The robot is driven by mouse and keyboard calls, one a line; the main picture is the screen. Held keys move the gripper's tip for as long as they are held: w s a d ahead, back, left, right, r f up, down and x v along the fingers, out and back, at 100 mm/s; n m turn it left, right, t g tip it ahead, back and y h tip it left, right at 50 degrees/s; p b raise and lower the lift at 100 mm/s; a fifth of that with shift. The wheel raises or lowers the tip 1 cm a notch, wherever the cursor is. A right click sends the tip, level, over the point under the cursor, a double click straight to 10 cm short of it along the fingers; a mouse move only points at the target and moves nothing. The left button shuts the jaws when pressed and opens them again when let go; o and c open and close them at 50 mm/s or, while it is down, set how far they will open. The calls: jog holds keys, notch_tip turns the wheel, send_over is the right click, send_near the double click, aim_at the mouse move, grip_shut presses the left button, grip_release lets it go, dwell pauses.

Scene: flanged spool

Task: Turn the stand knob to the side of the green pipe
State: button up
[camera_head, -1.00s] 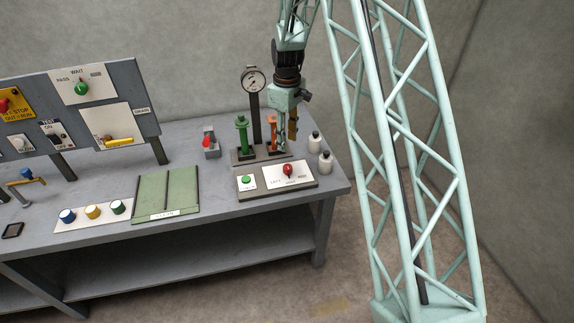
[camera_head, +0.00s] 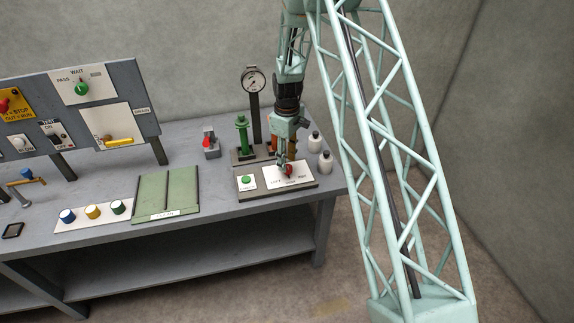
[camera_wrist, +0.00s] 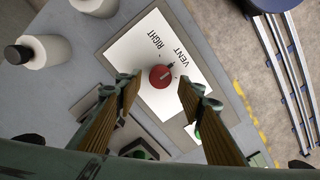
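The red stand knob (camera_head: 289,170) sits on a white plate marked LEFT, VENT and RIGHT, on the box at the bench's right end. My gripper (camera_head: 284,164) is just above it, pointing down. In the wrist view the knob (camera_wrist: 161,76) shows between my two open fingers (camera_wrist: 160,86), with room on both sides. The green pipe (camera_head: 242,135) stands upright on the dark stand base behind the box, at the left. The orange pipe (camera_head: 275,143), at the right of the stand, is mostly hidden by my gripper.
A green button (camera_head: 246,181) is left of the knob on the same box. The gauge (camera_head: 254,81) rises on a post behind. Two white bottles (camera_head: 325,162) stand close at the right. A red-handled switch (camera_head: 209,142) is left of the stand.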

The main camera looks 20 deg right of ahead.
jog(key=shift+f, duration=1.1)
jog(key=shift+c, duration=0.8)
jog(key=c, duration=0.7)
